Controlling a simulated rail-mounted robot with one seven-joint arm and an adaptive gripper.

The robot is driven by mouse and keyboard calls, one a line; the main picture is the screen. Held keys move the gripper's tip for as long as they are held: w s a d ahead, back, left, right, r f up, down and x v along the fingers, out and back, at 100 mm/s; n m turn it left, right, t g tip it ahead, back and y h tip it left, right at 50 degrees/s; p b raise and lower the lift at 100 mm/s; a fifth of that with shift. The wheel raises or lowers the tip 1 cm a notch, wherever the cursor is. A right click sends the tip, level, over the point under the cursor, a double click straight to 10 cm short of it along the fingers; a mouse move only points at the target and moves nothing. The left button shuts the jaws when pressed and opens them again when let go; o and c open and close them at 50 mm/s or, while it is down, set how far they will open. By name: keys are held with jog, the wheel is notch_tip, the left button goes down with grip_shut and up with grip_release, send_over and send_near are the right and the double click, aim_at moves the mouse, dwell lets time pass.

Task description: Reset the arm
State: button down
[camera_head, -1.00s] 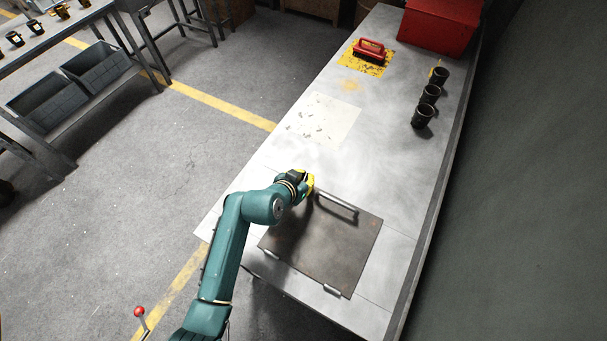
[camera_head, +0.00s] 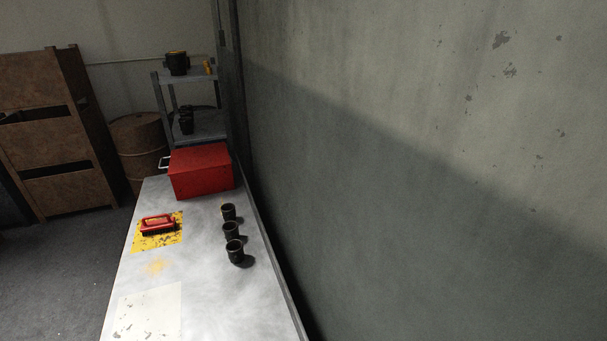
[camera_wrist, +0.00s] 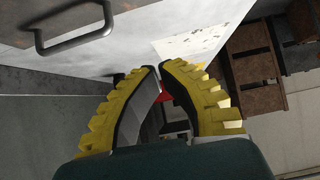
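My gripper (camera_wrist: 160,70) shows in the wrist view. Its two yellow ridged fingers bow inward and their tips come together with hardly a gap. Nothing is visible held between them. A metal bar handle (camera_wrist: 76,46) on a flat plate lies at the upper left of that view, apart from the fingers. A bit of red shows behind the fingers. My arm and gripper are out of the head view.
The metal bench (camera_head: 203,300) runs along a wall (camera_head: 430,170). On it are a red box (camera_head: 201,171), a red-handled brush (camera_head: 158,224) on a yellow patch and three dark cups, one nearest (camera_head: 235,251). Behind stand a shelf (camera_head: 200,125), a barrel (camera_head: 138,145) and a wooden rack (camera_head: 60,140).

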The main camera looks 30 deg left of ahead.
jog(key=x, duration=0.2)
jog(key=b+x, duration=0.1)
jog(key=x, duration=0.5)
jog(key=shift+d+f+b, duration=0.2)
jog(key=shift+f+b, duration=0.15)
jog(key=shift+f, duration=0.15)
jog(key=f+b, duration=0.2)
jog(key=f, duration=0.1)
jog(key=a+f+b, duration=0.1)
jog(key=f+b, duration=0.1)
jog(key=shift+w, duration=0.25)
jog(key=shift+s+d+r+p, duration=0.15)
jog(key=shift+r+p, duration=0.2)
jog(key=shift+r, duration=0.4)
jog(key=shift+d+r+p, duration=0.15)
jog(key=shift+r+p, duration=0.2)
jog(key=shift+r, duration=0.4)
jog(key=shift+f, duration=0.1)
